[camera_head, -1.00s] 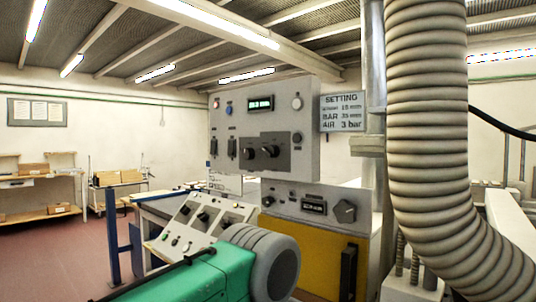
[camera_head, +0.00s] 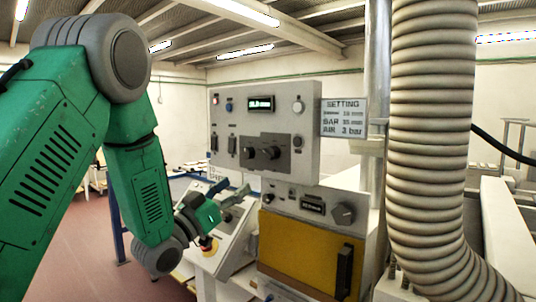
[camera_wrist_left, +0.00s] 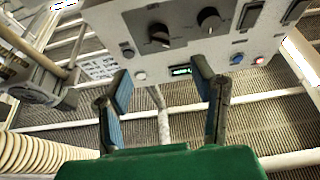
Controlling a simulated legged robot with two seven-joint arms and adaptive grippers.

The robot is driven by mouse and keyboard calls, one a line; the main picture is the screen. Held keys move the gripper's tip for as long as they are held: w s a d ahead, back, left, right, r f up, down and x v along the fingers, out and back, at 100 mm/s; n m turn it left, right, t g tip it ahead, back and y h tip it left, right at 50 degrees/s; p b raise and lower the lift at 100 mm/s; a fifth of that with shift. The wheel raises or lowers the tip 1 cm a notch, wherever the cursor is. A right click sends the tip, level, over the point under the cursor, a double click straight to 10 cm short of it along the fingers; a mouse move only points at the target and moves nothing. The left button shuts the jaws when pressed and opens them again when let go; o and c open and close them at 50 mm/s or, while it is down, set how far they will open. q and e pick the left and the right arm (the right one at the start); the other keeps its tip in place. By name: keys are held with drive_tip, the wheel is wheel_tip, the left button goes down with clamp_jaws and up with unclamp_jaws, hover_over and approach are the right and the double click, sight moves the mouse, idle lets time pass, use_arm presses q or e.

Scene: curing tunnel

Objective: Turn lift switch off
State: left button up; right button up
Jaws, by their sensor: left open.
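The grey upper control panel (camera_head: 300,165) carries two dark upright switches, one at its left edge (camera_head: 214,142) and one beside it (camera_head: 232,146). Labels are too small to read, so I cannot tell which control is the lift switch. My left gripper (camera_head: 230,190) is open and empty, below the panel's lower left corner and in front of the sloping console (camera_head: 236,240), partly covering it. In the left wrist view, which is upside down, the panel (camera_wrist_left: 110,22) lies beyond the spread fingers (camera_wrist_left: 161,85); both switches (camera_wrist_left: 250,14) show at upper right. My right gripper is out of view.
A yellow-fronted unit (camera_head: 305,250) with a knob stands below the panel. A red button (camera_head: 208,246) sits on the low console. A thick ribbed hose (camera_head: 433,130) and a setting sign (camera_head: 343,117) are at right.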

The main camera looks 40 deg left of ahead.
sight(269, 156)
use_arm(q)
drive_tip(key=p+x, duration=0.3)
drive_tip(key=x, duration=1.1)
drive_tip(key=shift+r, duration=0.1)
drive_tip(key=shift+s, duration=0.1)
drive_tip(key=shift+d, duration=0.1)
drive_tip(key=c, duration=1.1)
